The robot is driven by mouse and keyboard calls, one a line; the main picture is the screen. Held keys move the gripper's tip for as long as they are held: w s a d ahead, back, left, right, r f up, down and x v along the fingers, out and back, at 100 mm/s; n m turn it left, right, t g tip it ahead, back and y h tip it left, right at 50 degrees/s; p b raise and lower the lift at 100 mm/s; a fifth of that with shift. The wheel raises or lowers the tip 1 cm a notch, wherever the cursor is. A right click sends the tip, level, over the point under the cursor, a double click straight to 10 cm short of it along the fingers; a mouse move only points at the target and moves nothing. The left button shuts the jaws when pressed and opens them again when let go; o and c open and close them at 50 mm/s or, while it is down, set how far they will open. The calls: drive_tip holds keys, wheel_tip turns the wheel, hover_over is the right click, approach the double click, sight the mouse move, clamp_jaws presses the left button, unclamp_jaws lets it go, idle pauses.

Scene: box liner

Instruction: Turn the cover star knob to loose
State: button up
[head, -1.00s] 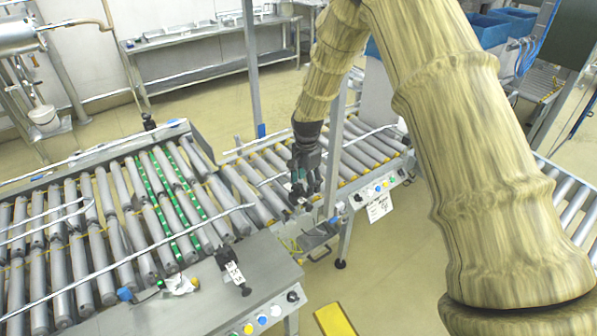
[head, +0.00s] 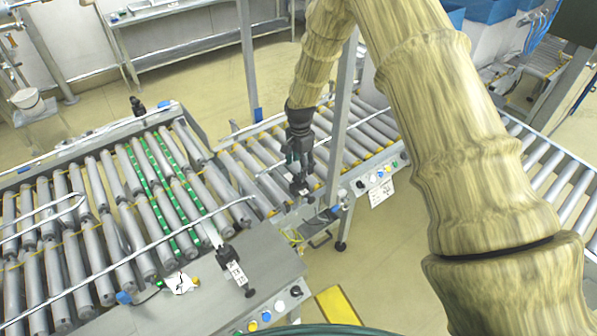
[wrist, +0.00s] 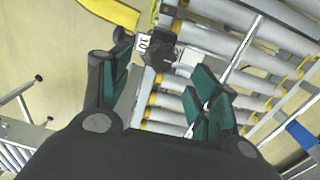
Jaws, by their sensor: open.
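A small dark knob-like fitting (wrist: 164,52) with white tags, one reading about "10", shows at the roller conveyor's edge in the wrist view. I cannot make out star lobes or its setting. In the head view a dark fitting (head: 300,186) sits just below my gripper (head: 299,160). In the wrist view my gripper (wrist: 160,88) is open, its green-padded fingers spread to either side, with the fitting beyond and between them. I see no contact. Another black fitting with a white tag (head: 235,271) stands on the near conveyor's grey end plate.
The near roller conveyor (head: 120,225) fills the left, with a bent metal rail over it. A steel post (head: 341,120) rises close to the right of my gripper. A button panel (head: 378,178) is on the far conveyor. Yellow floor marking (head: 338,306) lies below.

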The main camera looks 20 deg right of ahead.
sight(299, 180)
drive_tip(key=shift+a+f+p, duration=0.15)
drive_tip(key=shift+f+p, duration=0.6)
drive_tip(key=shift+f, duration=1.7)
drive_tip(key=c, duration=1)
